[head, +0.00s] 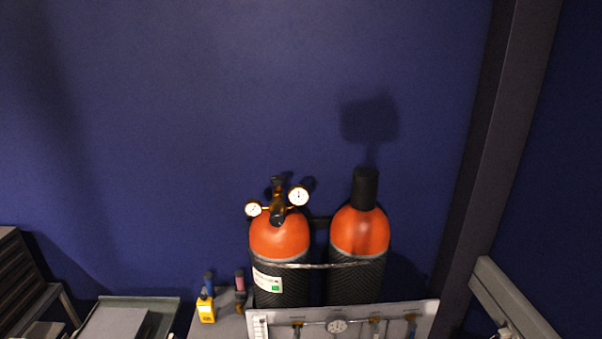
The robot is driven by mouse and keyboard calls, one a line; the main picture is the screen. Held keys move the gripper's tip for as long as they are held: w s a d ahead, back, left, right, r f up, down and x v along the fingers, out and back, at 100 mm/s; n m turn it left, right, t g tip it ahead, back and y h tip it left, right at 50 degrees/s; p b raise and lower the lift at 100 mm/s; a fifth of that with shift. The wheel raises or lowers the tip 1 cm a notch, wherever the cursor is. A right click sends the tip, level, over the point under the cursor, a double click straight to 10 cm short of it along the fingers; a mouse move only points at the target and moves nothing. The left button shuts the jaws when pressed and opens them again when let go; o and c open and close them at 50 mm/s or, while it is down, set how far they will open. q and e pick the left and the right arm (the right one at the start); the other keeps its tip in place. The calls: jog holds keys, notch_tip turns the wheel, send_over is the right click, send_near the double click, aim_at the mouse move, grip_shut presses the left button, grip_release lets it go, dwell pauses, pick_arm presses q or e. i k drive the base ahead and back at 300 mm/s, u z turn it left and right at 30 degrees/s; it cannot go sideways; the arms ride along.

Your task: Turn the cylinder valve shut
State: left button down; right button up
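Two gas cylinders with orange shoulders and dark bodies stand upright side by side against the blue wall. The left cylinder (279,240) carries a brass valve and regulator (278,199) with two round white-faced gauges, one on each side. A dark knob shows at the top of the valve; whether it is open or shut cannot be told. The right cylinder (360,233) has a black cap (365,187) over its top. Neither of my grippers is in the head view.
A strap (318,265) runs across both cylinders. A panel (385,322) with a gauge and brass fittings stands in front of them. A yellow device (206,309) and small bottles stand to the left, with a grey-green tray (165,312) beyond. A dark post (497,140) rises at right.

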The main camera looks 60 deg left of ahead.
aim_at(276, 179)
jog(key=z, duration=1.1)
jog(key=i, duration=0.15)
jog(key=u, duration=3.7)
